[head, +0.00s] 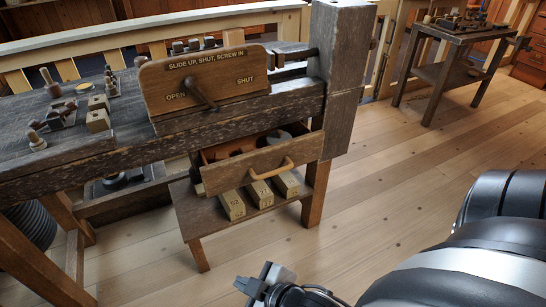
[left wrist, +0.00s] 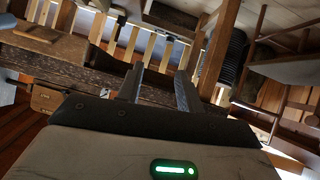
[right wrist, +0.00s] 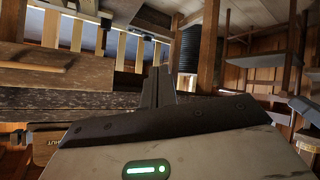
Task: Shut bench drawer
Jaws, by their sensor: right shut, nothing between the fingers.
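The bench drawer (head: 262,163) stands pulled out under the right part of the dark bench, with a light wooden bar handle (head: 271,170) on its front. Tools lie inside it. My right gripper (head: 268,280) is low in the head view, in front of the drawer and apart from it. Its fingers are together and empty in the right wrist view (right wrist: 158,86), where the drawer front (right wrist: 45,72) shows upside down at left. My left gripper (left wrist: 158,85) shows only in the left wrist view, fingers apart with nothing between them. The drawer front (left wrist: 50,42) shows there at upper left.
A board (head: 205,82) reading "SLIDE UP, SHUT, SCREW IN" with a dark handle (head: 200,92) stands on the bench front. Wood blocks (head: 261,193) lie on a low shelf below the drawer. The plank floor (head: 390,175) is open to the right.

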